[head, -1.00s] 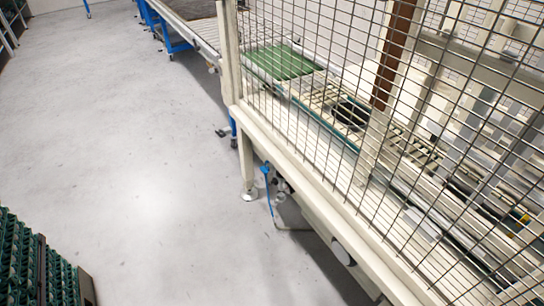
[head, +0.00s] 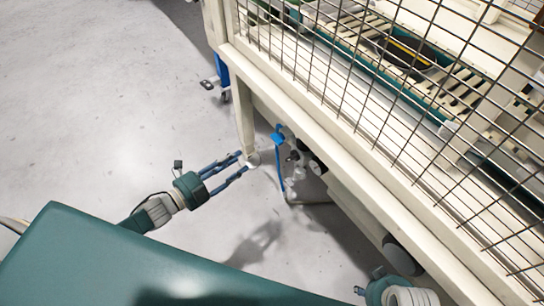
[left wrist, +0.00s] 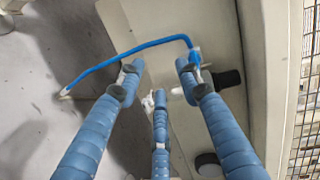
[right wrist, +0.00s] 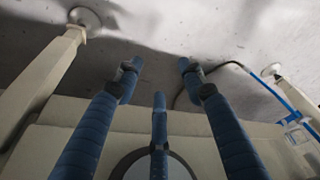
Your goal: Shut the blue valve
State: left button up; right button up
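The blue valve (head: 278,138) is by the frame's corner leg in the head view, with a thin blue hose (head: 280,170) running down from it. In the left wrist view the blue valve (left wrist: 195,57) shows close to the right fingertip. Whether they touch I cannot tell. The blue hose (left wrist: 120,55) arches across that view. My left gripper (head: 242,166) is open, its fingers spread and empty, left of the valve in the head view. My right gripper (right wrist: 158,72) is open and empty in the right wrist view; its fingers are hidden in the head view.
The cream machine frame (head: 330,140) with its wire mesh (head: 390,100) fills the right side. A frame leg (head: 243,120) stands between the open floor and the valve. Dark fittings (head: 299,158) sit beside the valve. The grey floor (head: 90,110) at left is clear.

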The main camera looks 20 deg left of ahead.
aim_at(278, 138)
pick_arm(q)
jog(key=w+d+r+m+h+b, duration=0.2)
jog(key=w+d+r+m+b, duration=0.1)
jog(key=w+d, duration=0.5)
jog(key=shift+d+r+m+h+b, duration=0.3)
jog(key=shift+d+r+h+b, duration=0.15)
jog(key=shift+d+b, duration=0.2)
pick_arm(e)
jog(key=shift+t, duration=0.3)
jog(key=shift+w+v, duration=0.15)
jog(key=shift+v, duration=1.2)
jog(key=shift+w+v, duration=0.15)
jog(key=shift+v, duration=1.25)
pick_arm(q)
jog(key=shift+w, duration=0.1)
pick_arm(e)
jog(key=shift+d+r, duration=0.1)
pick_arm(q)
grip_shut()
